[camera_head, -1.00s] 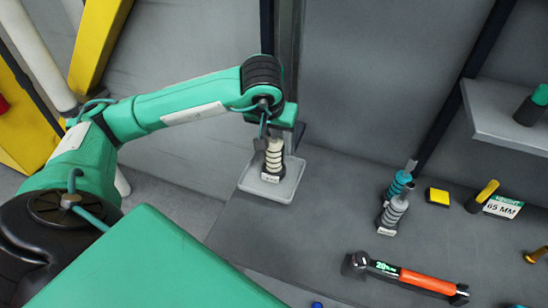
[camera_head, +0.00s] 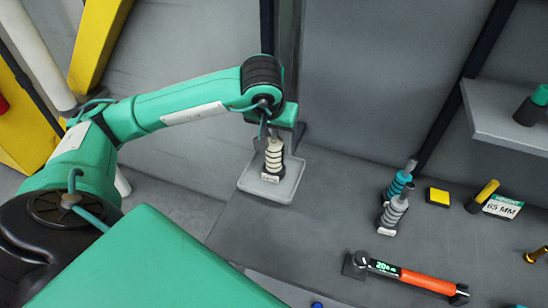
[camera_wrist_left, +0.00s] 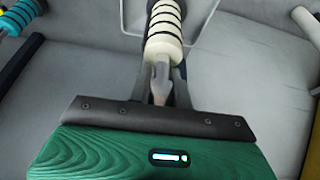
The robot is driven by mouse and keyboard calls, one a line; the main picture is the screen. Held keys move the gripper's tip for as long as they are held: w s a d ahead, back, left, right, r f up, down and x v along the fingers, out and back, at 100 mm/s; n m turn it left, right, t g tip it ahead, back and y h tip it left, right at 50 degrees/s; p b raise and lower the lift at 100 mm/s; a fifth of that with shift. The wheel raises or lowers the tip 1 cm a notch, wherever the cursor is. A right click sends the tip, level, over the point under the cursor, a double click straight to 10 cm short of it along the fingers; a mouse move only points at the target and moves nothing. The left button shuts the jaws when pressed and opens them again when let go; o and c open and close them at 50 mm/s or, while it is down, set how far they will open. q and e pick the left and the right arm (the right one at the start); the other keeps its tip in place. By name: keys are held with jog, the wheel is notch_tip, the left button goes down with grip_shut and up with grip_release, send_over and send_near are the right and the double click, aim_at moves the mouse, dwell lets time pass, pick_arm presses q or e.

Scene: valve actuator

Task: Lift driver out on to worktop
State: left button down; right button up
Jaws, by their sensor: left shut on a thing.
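A cream piece with black rings, seemingly the driver (camera_head: 273,157), stands about upright over the pale grey square tray (camera_head: 287,190), with a small white label at its foot. I cannot tell whether its foot touches the tray. My left gripper (camera_head: 268,136) is above it, shut on its top end. In the left wrist view, the fingers (camera_wrist_left: 161,84) close on the grey metal tip of the cream ringed driver (camera_wrist_left: 163,32). The wrist hides part of the grip in the head view. My right gripper is not in view.
On the grey worktop (camera_head: 300,240) stand teal (camera_head: 398,184) and grey (camera_head: 393,213) ringed pieces. A yellow block (camera_head: 438,196), a yellow-handled tool (camera_head: 484,194) and a "65 MM" sign (camera_head: 503,206) are right. An orange-handled wrench (camera_head: 425,281) lies in front. A dark post rises behind the tray.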

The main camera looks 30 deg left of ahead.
pick_arm(q)
jog(key=shift+w+a+r, duration=0.1)
jog(key=shift+w, duration=0.05)
jog(key=shift+r, duration=0.1)
